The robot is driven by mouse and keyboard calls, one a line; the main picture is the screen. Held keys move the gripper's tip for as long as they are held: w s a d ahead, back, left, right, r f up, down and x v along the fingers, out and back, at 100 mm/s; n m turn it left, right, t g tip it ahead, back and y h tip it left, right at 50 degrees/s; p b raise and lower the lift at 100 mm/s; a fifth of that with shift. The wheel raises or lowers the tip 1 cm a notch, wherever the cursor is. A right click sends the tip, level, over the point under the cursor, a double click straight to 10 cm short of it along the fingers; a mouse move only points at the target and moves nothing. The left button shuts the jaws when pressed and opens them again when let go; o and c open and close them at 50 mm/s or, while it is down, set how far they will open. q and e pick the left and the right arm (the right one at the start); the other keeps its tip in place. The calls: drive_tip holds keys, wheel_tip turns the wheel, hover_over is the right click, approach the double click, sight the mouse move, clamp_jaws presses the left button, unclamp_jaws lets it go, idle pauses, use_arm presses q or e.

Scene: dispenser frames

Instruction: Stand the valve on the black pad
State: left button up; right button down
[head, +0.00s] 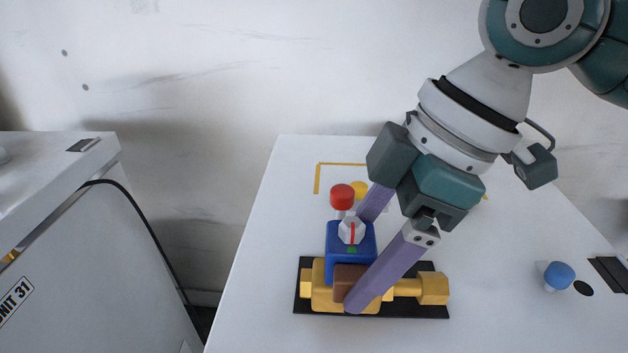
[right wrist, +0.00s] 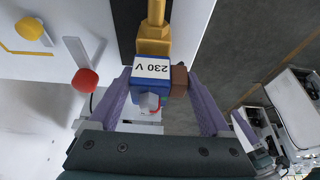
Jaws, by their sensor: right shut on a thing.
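The valve has a yellow body (head: 433,288) with pipe ends, a blue box (head: 340,258), a brown block (head: 350,278) and a pale knob with a red mark. It is upright over the black pad (head: 303,306); I cannot tell whether its base touches the pad. My right gripper (head: 356,268) is shut on the valve, with one purple finger in front and one behind. In the right wrist view, the fingers (right wrist: 162,92) flank the blue box, labelled "230 V" (right wrist: 152,68), and the brown block.
A red knob (head: 342,195) and a yellow knob (head: 360,189) stand just behind the valve, near a yellow taped outline (head: 317,180). A blue knob (head: 559,274) and a black disc (head: 583,288) are at the right. A white cabinet (head: 70,240) stands left. The white tabletop (head: 255,240) is otherwise mostly clear.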

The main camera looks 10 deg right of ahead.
drive_tip(key=shift+f, duration=0.2)
unclamp_jaws()
drive_tip(key=shift+r, duration=0.1)
drive_tip(key=b+v, duration=0.1)
drive_tip(key=v, duration=1.1)
drive_tip(key=shift+b, duration=0.3)
drive_tip(key=shift+s, duration=0.1)
